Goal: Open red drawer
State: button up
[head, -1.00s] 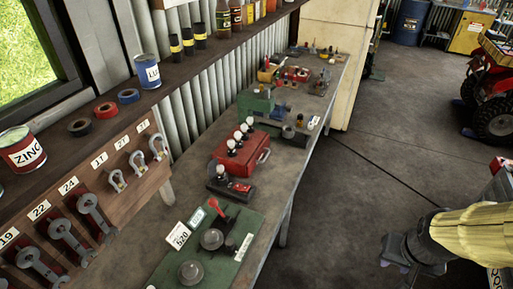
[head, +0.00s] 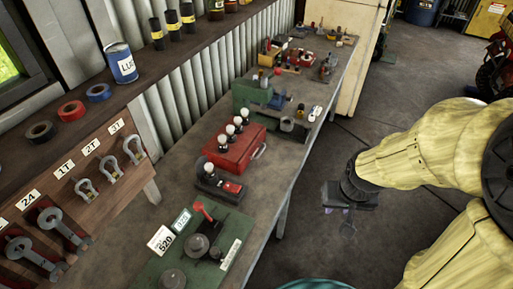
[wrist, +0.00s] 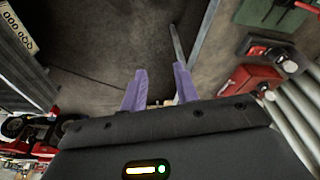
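The red drawer unit (head: 233,147) is a red box on the workbench, with white-knobbed bulbs on top and a pale handle on its right side. It looks shut. In the wrist view a red box (wrist: 247,82) that looks like it lies at the right. My gripper (head: 328,210) hangs over the floor, to the right of the bench edge and apart from the box. In the wrist view my gripper's (wrist: 160,84) two purple fingers stand apart with nothing between them, so it is open.
The workbench (head: 180,180) also holds a green board (head: 215,245) in front, a dark device with a red part (head: 219,182) beside the box, and a green machine (head: 255,95) behind. A shelf (head: 135,92) runs along the wall. The floor (head: 400,90) right of the bench is open.

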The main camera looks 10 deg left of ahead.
jog(key=shift+s, duration=0.1)
jog(key=w+a+f+m+g+y+b, duration=0.1)
jog(key=w+a+f+m+y+b, duration=0.2)
jog(key=w+f+b, duration=0.4)
jog(key=w+a+f+g+y+b, duration=0.1)
jog(key=w+a+f+y+b, duration=0.25)
jog(key=w+f+b, duration=0.4)
jog(key=w+d+f+t+y+b, duration=0.1)
jog(key=w+y, duration=0.3)
jog(key=w, duration=0.5)
jog(key=w+d+f+m+t+y+b, duration=0.1)
jog(key=w+f+t+y+b, duration=0.2)
jog(key=w, duration=0.6)
jog(key=shift+d+f+t+y+b, duration=0.2)
jog(key=shift+f+t+y+b, duration=0.25)
jog(key=shift+y, duration=0.1)
